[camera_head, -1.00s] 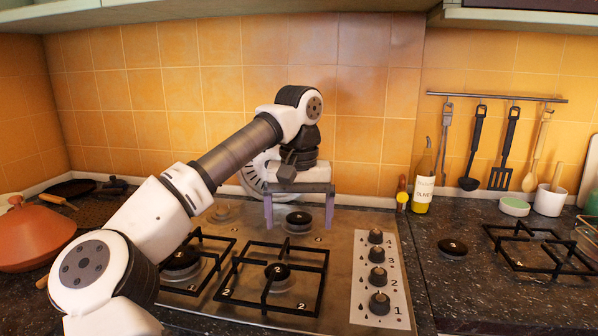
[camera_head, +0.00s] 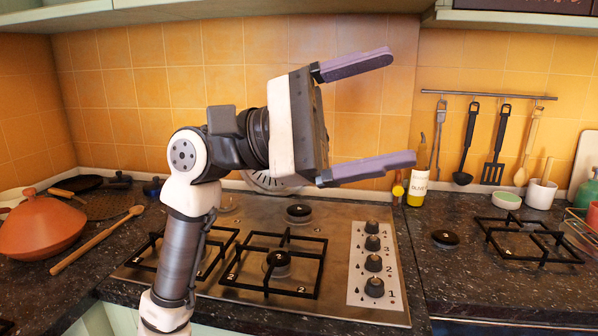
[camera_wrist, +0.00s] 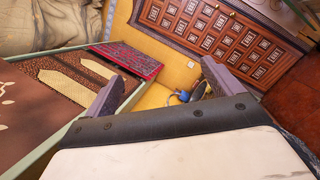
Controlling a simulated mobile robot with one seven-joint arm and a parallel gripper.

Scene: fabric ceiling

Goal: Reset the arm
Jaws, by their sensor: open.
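My gripper (camera_head: 386,118) is raised above the stove in the head view, turned sideways with its two purple fingers pointing right. The fingers are wide apart with nothing between them. My arm folds upright at the left of the stove. In the wrist view my gripper (camera_wrist: 163,88) also shows both fingers spread and empty, facing the room away from the stove.
The gas stove (camera_head: 340,302) has black grates and several knobs. A black grate (camera_head: 528,240) lies on the right counter. An oil bottle (camera_head: 418,180) stands by the wall. Utensils hang from a rail (camera_head: 490,96). An orange tagine (camera_head: 40,228) and a wooden spoon (camera_head: 95,241) lie left.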

